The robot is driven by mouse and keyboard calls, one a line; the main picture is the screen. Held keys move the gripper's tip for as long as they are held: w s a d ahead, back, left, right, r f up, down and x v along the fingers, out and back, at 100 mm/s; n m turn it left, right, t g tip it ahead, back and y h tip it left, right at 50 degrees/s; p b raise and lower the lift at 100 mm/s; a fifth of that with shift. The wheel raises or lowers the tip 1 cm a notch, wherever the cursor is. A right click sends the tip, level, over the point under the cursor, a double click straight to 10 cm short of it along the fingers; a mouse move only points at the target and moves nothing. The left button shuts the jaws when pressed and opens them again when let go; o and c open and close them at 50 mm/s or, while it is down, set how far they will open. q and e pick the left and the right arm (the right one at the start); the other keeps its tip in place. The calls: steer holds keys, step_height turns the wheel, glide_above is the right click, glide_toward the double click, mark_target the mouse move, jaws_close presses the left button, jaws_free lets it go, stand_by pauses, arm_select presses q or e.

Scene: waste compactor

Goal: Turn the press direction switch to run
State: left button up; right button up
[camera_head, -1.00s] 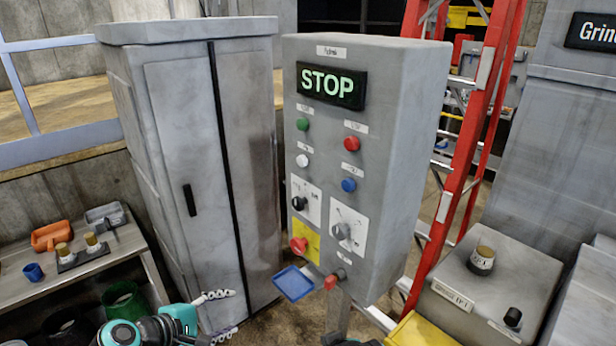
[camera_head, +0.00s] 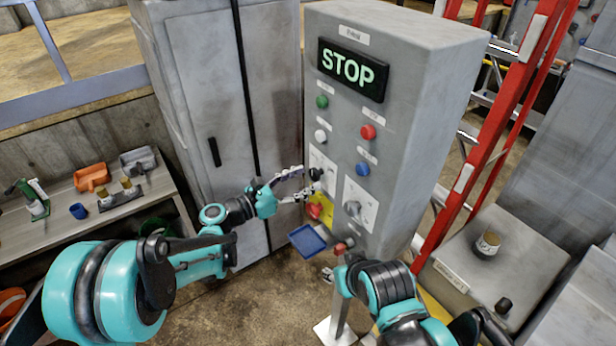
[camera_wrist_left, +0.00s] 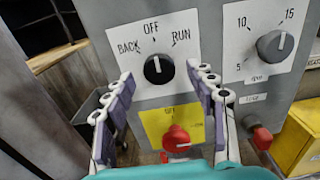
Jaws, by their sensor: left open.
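The press direction switch is a black rotary knob (camera_wrist_left: 158,69) on a white plate marked BACK, OFF and RUN in the left wrist view. Its white pointer line points up, toward OFF. In the head view the knob (camera_head: 315,173) shows at the tips of my left gripper (camera_head: 299,185). My left gripper (camera_wrist_left: 168,98) is open and empty, its two fingers on either side below the knob, apart from it as far as I can tell. My right arm is at the bottom of the head view; its fingers are mostly hidden.
A red knob (camera_wrist_left: 176,138) on a yellow plate sits just below the switch. A grey dial (camera_wrist_left: 275,46) is to its right. The lit STOP display (camera_head: 352,69) tops the panel. A blue tray (camera_head: 307,241) juts out below. A grey cabinet (camera_head: 195,90) stands left.

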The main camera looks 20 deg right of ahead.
arm_select(q)
steer(key=shift+w+d, duration=0.3)
steer(key=shift+d, duration=0.35)
steer(key=c, duration=1.1)
steer(key=shift+c, duration=0.3)
steer(key=shift+m+b, duration=0.75)
steer(key=shift+m, duration=0.35)
steer(key=shift+m+b, duration=0.65)
steer(key=shift+m, duration=0.55)
steer(key=m+b, duration=0.2)
steer(key=m, duration=0.3)
steer(key=shift+m, duration=0.3)
